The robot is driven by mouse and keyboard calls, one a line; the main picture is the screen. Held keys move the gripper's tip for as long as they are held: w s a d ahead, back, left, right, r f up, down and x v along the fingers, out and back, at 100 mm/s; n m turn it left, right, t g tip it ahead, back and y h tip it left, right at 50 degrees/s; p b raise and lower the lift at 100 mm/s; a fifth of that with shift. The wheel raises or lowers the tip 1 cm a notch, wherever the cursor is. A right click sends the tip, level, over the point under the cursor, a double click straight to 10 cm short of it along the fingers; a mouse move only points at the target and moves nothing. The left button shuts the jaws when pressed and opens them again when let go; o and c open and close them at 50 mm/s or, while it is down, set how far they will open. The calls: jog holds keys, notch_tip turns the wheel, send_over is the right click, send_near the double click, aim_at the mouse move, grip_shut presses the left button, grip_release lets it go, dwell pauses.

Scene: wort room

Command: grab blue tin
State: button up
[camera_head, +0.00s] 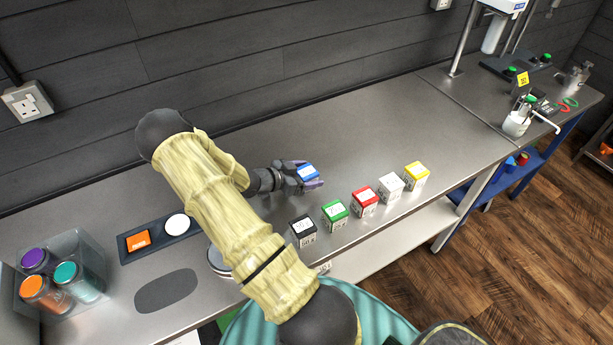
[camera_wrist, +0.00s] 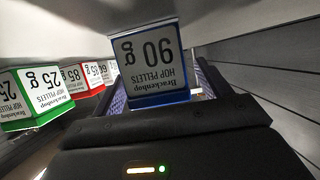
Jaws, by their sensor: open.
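The blue tin (camera_head: 308,171) is a small box with a blue body and a white label on the metal bench. In the wrist view the blue tin (camera_wrist: 150,62) shows its label, upside down, reading 90 g and hop pellets. My gripper (camera_head: 307,178) is at the tin. In the wrist view my gripper (camera_wrist: 160,88) is open, with one finger on each side of the tin. I cannot tell whether either finger touches it. The tin's lower part is hidden by my gripper in the head view.
A row holds a black tin (camera_head: 304,230), green tin (camera_head: 335,213), red tin (camera_head: 365,201), white tin (camera_head: 390,186) and yellow tin (camera_head: 415,176) along the bench's front edge. A clear bin (camera_head: 85,250) with canisters stands at left. The bench behind the tins is clear.

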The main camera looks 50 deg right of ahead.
aim_at(307, 171)
dwell(0.4)
jog(key=c, duration=1.1)
notch_tip(307, 171, up, 10)
jog(key=shift+b, duration=0.8)
